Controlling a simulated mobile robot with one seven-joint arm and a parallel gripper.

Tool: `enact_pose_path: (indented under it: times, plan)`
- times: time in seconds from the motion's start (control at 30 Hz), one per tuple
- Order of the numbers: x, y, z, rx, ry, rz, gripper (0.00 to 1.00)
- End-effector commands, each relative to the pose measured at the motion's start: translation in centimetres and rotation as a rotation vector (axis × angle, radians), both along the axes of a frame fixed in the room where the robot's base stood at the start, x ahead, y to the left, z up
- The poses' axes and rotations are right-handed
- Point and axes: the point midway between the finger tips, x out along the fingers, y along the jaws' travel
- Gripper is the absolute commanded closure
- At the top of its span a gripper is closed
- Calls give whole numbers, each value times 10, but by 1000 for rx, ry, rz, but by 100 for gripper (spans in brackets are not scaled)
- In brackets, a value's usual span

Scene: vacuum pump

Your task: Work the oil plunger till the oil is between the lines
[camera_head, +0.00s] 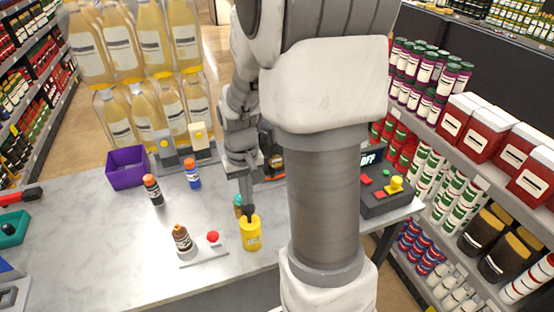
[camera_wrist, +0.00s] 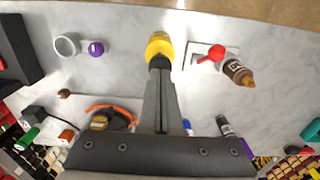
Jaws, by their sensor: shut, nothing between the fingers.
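A yellow can (camera_head: 251,235) with a dark top stands upright near the front edge of the table. It also shows in the wrist view (camera_wrist: 159,46), with its black top (camera_wrist: 160,63) towards my fingers. My gripper (camera_head: 247,208) points down, shut and empty, directly over that top. In the wrist view my fingertips (camera_wrist: 160,80) overlap the top; I cannot tell whether they touch it. An orange and black machine (camera_wrist: 105,119), possibly the pump, stands behind; my arm partly hides it in the head view. I cannot make out an oil level or its lines.
A grey box with coloured buttons (camera_head: 386,194) is right of my arm. A purple bin (camera_head: 127,169) stands further back. The table's left middle is clear.

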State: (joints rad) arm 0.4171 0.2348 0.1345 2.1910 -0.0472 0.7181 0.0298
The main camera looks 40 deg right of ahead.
Motion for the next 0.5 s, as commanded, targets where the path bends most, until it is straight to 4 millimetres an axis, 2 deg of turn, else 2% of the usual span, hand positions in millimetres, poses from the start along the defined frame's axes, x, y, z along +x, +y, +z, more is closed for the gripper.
enact_pose_path:
  times: [0.03,0.5]
  plan:
    - [0,0,8,0,-1,0,100]
    - [0,0,43,0,0,1,100]
